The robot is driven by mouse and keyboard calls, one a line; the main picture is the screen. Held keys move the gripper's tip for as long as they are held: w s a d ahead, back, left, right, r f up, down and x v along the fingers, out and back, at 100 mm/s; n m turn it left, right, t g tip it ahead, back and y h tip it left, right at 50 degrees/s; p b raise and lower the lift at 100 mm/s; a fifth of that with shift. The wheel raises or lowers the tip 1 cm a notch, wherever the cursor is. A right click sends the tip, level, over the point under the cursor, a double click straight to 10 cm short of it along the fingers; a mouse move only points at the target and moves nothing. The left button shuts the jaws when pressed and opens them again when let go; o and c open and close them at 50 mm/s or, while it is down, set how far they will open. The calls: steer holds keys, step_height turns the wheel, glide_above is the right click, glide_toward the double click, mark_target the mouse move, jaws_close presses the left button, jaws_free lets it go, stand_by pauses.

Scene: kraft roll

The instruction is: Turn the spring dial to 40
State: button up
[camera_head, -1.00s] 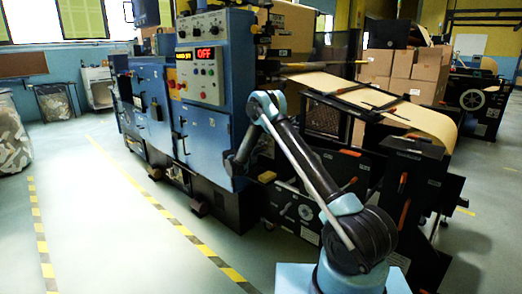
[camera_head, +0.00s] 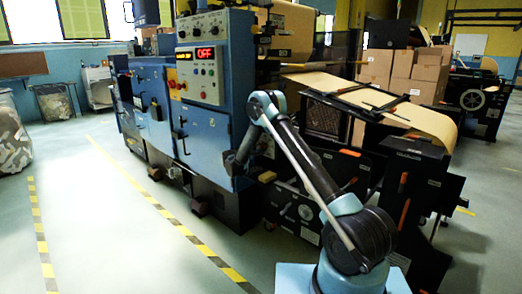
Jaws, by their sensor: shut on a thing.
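My arm reaches up from the lower right and bends down to the front of the blue machine (camera_head: 205,135). My gripper (camera_head: 233,166) is small and dark, at the right edge of the machine's lower blue door. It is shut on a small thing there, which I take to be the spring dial. The dial, its scale and its pointer are hidden behind the gripper or too small to make out, so I cannot read its setting.
Brown kraft paper (camera_head: 420,118) runs over dark frames at right, beside my arm. Cardboard boxes (camera_head: 415,72) stand behind. Clear floor with a yellow-black stripe (camera_head: 190,235) lies at left.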

steer(key=o, duration=1.1)
steer(key=shift+w+f, duration=0.1)
steer(key=shift+f, duration=0.05)
steer(key=v, duration=1.2)
